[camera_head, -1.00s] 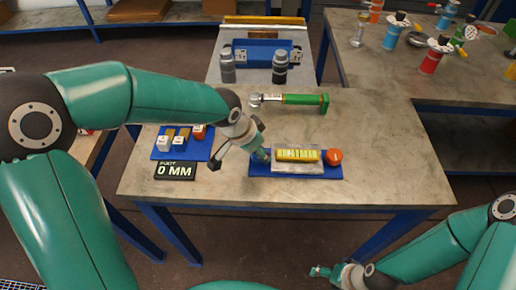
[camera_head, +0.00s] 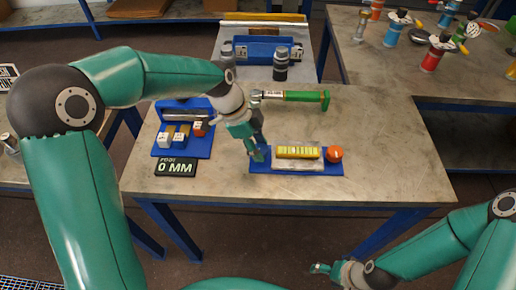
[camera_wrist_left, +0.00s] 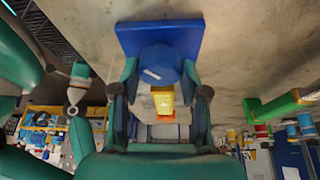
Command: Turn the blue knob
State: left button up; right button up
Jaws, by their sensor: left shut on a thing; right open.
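The blue knob (camera_wrist_left: 158,66) sits between the two fingers of my left gripper (camera_wrist_left: 160,76) in the left wrist view, and the fingers are shut on it. In the head view my left gripper (camera_head: 257,154) reaches down to the left end of a fixture with a yellow block (camera_head: 298,152) and an orange ball (camera_head: 334,154) on a blue base plate (camera_head: 310,172). There the knob is largely hidden by the fingers. My right gripper (camera_head: 322,269) is open and empty, low in front of the table.
A black "0 MM" display (camera_head: 176,167) and a blue tray (camera_head: 200,150) with small blocks lie left of the fixture. A green-handled tool (camera_head: 300,97) lies behind it. Dark cylinders (camera_head: 280,64) stand farther back. The table's front right is clear.

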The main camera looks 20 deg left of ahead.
pick_arm(q)
jog(key=m, duration=0.2)
jog(key=m+g, duration=0.1)
jog(key=shift+w+m, duration=0.2)
jog(key=shift+m, duration=0.2)
jog(key=m+g, duration=0.2)
jog(key=m, duration=0.2)
jog(key=shift+y, duration=0.4)
jog(key=shift+a, duration=0.1)
jog(key=o, duration=1.1)
jog(key=shift+o, duration=0.2)
jog(key=shift+r, duration=0.1)
jog(key=v, duration=1.1)
jog(key=shift+w+r, duration=0.15)
jog(key=shift+r, duration=0.15)
jog(key=shift+a, duration=0.1)
